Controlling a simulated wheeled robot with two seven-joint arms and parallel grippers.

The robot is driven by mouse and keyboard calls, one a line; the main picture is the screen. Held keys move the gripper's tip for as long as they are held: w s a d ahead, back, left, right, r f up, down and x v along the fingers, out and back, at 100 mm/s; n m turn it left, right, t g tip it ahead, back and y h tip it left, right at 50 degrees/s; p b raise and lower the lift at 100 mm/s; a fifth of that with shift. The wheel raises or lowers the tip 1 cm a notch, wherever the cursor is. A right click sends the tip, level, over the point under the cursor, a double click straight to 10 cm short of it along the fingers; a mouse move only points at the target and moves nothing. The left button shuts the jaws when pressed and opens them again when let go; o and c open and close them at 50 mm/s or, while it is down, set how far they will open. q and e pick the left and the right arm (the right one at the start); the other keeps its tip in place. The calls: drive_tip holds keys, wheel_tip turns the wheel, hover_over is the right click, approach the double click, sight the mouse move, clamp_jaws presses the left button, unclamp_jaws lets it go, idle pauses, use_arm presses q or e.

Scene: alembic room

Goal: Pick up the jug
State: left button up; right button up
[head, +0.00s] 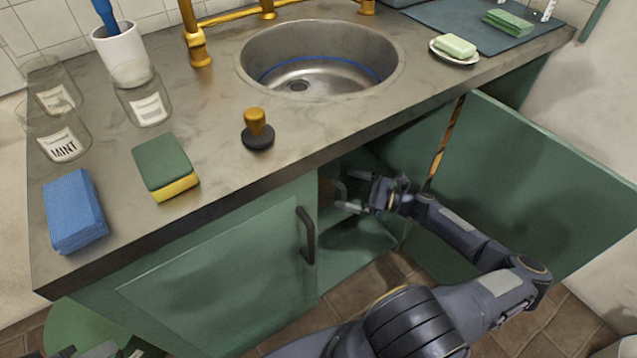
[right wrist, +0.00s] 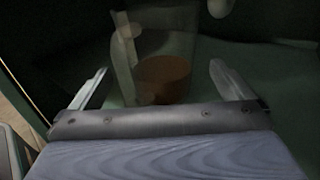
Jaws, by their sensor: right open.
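The jug (right wrist: 165,78) stands inside the dark cupboard, see-through with a brown-orange lower part and a pale handle on its left side. In the head view, a small part of the jug (head: 327,190) shows in the cupboard opening, mostly hidden by shadow and the cupboard front. My right gripper (head: 352,192) reaches into the opening. In the right wrist view its open fingers (right wrist: 160,72) stand apart, with the jug ahead between them; I cannot tell if they touch it. Part of what seems to be my left gripper (head: 105,350) shows at the bottom left edge.
The cupboard door (head: 530,185) hangs open on the right; the closed door (head: 220,265) is left of the opening. The counter edge (head: 250,172) runs above my right gripper. A pale rounded thing (right wrist: 220,8) shows behind the jug. A sponge (head: 165,165) and stopper (head: 257,130) sit on the counter.

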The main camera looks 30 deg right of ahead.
sight(333, 183)
drive_tip(key=b+x, duration=0.1)
drive_tip(key=x, duration=0.4)
drive_tip(key=shift+w+a, duration=0.15)
drive_tip(key=shift+a, duration=0.05)
drive_tip(key=shift+r, duration=0.1)
drive_tip(key=c, duration=1.1)
drive_tip(key=shift+r, duration=0.15)
